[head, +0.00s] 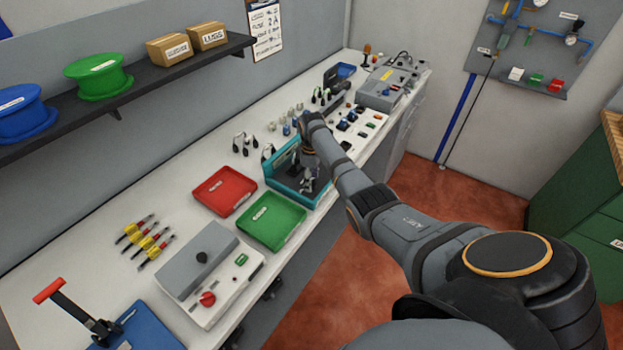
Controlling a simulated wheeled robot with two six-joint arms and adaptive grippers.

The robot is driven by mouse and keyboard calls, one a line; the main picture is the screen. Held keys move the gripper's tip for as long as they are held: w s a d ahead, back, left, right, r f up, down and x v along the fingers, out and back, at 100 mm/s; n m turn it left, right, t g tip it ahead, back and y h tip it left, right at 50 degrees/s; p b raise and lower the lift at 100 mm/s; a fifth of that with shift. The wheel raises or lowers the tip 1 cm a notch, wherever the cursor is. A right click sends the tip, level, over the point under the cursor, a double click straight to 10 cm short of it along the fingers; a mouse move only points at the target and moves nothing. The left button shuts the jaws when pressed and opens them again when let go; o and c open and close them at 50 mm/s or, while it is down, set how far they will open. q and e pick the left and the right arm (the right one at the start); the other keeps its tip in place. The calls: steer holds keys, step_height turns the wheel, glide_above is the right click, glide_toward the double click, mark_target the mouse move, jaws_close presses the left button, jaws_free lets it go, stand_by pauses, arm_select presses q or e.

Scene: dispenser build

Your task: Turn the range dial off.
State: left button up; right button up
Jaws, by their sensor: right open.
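A grey-and-white bench unit (197,275) lies at the near left of the bench. My right arm reaches over the bench from the right. My right gripper (309,180) points down, open, at a teal open-fronted fixture (289,189), well beyond the bench unit and apart from both knobs. The fixture's inside is partly hidden by the arm. My left gripper is out of view.
A green tray (271,239) and a red tray (225,212) lie between the unit and the fixture. Yellow-and-red tools (145,240) and a blue-based red-handled press (133,331) lie left. A grey instrument box (383,91) stands at the far end.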

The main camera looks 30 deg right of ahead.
steer(key=shift+f, duration=0.45)
steer(key=c, duration=1.1)
steer(key=shift+c, duration=0.2)
